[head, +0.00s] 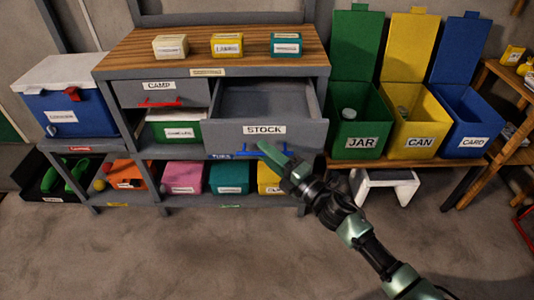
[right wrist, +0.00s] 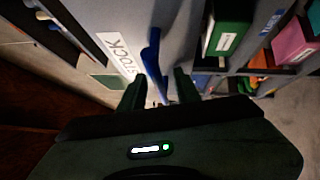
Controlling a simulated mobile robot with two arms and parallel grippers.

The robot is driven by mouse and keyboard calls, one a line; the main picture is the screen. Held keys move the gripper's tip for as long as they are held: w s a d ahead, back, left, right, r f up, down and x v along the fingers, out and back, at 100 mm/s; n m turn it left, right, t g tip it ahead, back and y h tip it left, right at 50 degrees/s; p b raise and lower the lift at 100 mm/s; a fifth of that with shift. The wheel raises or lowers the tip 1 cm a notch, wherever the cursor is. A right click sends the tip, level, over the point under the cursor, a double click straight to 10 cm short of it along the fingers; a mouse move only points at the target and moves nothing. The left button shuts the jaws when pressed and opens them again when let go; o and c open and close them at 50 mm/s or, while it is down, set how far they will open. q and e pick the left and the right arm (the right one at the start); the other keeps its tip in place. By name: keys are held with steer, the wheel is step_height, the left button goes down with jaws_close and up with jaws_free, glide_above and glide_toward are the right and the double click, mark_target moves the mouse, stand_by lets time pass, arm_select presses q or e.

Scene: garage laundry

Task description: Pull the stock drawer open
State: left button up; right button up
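The stock drawer (head: 225,132) is a grey drawer with a white STOCK label, at the right of the workbench. It stands well out from the bench, and its inside looks empty. Its blue bar handle (head: 236,154) is low on the front; it also shows in the right wrist view (right wrist: 153,62). My right gripper (head: 277,154) is at the right end of this handle. In the right wrist view its fingers (right wrist: 158,92) are apart, with the handle between them and gaps visible beside it. Whether a finger touches the handle is unclear. My left gripper is not in view.
The camp drawer (head: 158,98), with a red handle, is left of the stock drawer. Colored boxes sit on the shelf below. JAR (head: 356,142), CAN (head: 412,142) and CARD (head: 470,142) bins stand at the right. A white step stool (head: 385,178) is below them. The front floor is clear.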

steer(key=v, duration=0.7)
steer(key=shift+s+d, duration=0.25)
steer(key=shift+s, duration=0.05)
